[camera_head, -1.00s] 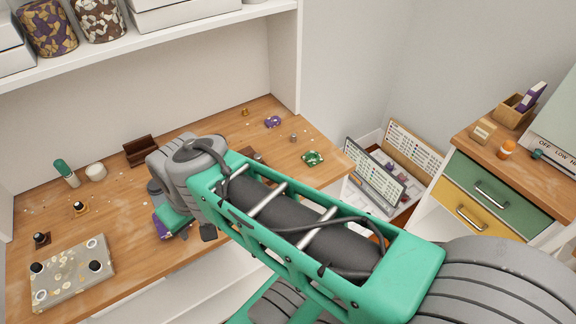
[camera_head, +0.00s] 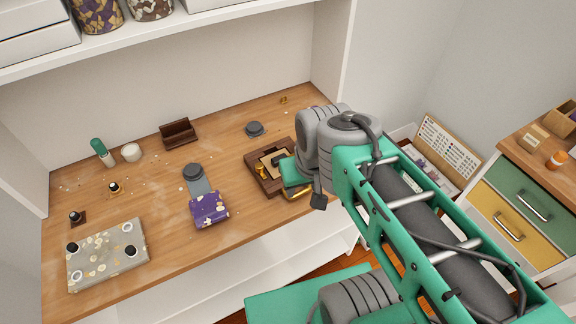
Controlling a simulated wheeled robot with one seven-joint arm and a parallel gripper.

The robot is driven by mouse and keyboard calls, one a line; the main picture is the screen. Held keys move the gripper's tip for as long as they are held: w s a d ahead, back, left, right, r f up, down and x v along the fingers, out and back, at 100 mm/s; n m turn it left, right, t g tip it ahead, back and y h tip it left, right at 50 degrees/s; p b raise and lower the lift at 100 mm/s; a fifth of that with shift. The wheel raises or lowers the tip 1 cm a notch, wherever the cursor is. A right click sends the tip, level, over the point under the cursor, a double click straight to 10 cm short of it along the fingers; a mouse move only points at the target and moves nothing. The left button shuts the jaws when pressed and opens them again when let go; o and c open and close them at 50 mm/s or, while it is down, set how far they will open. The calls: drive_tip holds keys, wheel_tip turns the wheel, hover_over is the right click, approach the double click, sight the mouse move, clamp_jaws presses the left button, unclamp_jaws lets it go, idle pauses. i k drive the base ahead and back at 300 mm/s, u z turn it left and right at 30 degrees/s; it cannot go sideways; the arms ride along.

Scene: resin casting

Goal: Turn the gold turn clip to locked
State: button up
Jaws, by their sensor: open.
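A dark brown wooden frame (camera_head: 258,180) with a pale inner panel lies on the right part of the workbench. Small gold pieces (camera_head: 262,170) show at its left side, and a gold bar (camera_head: 298,195) shows at its front right edge. I cannot tell for sure which of these is the turn clip, or how it is turned. My gripper (camera_head: 279,160) is open, low over the frame's right half. Its dark fingertips are small and partly hidden by my wrist, and I cannot tell whether they touch anything. My arm hides the frame's right edge.
A purple speckled block (camera_head: 209,209) and a grey-lidded piece (camera_head: 194,174) lie left of the frame. A speckled slab (camera_head: 104,260) with dark knobs is at the front left. A round grey disc (camera_head: 254,129) lies behind.

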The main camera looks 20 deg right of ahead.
sight(260, 168)
drive_tip(key=k, duration=1.25)
drive_tip(key=u, duration=0.8)
drive_tip(key=i, duration=1.4)
drive_tip(key=z, duration=0.75)
